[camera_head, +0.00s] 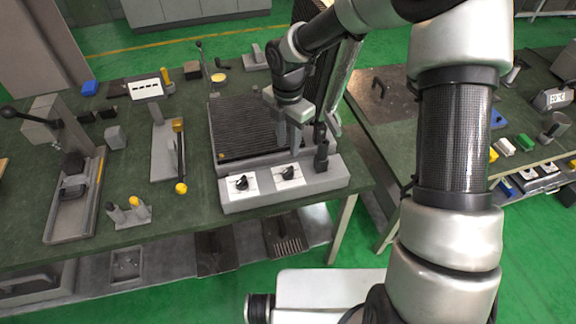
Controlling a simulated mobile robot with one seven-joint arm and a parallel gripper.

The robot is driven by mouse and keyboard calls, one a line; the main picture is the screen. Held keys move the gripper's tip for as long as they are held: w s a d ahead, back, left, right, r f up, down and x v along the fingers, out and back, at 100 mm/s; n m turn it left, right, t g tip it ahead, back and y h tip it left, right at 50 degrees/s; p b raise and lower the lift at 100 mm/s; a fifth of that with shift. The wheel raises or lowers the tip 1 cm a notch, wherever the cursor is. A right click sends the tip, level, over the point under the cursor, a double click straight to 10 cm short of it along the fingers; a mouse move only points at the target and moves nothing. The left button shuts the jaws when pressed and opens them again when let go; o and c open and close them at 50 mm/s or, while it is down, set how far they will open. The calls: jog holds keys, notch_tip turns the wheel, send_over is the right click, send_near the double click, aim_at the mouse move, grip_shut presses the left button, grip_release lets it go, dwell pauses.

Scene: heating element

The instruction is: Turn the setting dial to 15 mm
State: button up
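The heating element device stands on the green bench, with a black ribbed plate (243,132) and a grey front panel (265,200). The panel has two black dials on white scale plates, a left dial (241,183) and a right dial (288,173). The scale markings are too small to read, so I cannot tell which dial is in mm or its setting. A black upright knob (321,156) stands at the panel's right end. My gripper (291,145) points down just behind and above the right dial, apparently apart from it. Its fingers look spread with nothing between them.
A grey fixture with a lever (75,180) stands at the left of the bench (205,222). A slotted stand with a yellow-tipped rod (180,160) is left of the device. My arm covers part of the right side, where another bench (385,135) stands.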

aim_at(288, 170)
notch_tip(288, 170, down, 11)
jog(key=shift+r, duration=0.1)
dwell(0.3)
grip_shut()
